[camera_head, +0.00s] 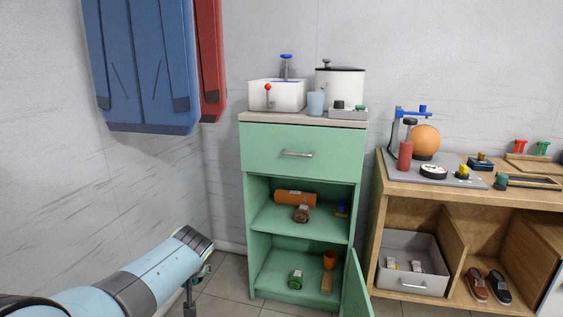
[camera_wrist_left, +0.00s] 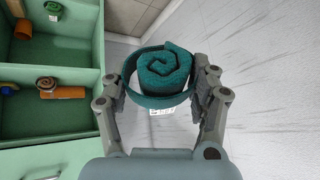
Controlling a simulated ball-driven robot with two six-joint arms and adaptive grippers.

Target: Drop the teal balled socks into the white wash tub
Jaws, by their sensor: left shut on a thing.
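The teal balled socks (camera_wrist_left: 163,78) show in the left wrist view as a rolled spiral with a band around it. My left gripper (camera_wrist_left: 165,92) is shut on them, one finger on each side. In the head view my left gripper (camera_head: 192,290) is low at the left of the green cabinet, partly hidden behind my arm; I cannot make out the socks there. The white wash tub (camera_head: 283,98) stands on top of the cabinet, with a blue-handled tap behind it and a red-knobbed lever at its front. My right gripper is not in view.
The green cabinet (camera_head: 262,150) has a closed drawer, open shelves with rolled items and an open lower door (camera_head: 356,290). A blue cup (camera_head: 315,104) and a white lidded bin (camera_head: 340,86) stand right of the tub. A blue garment (camera_head: 140,60) hangs at upper left.

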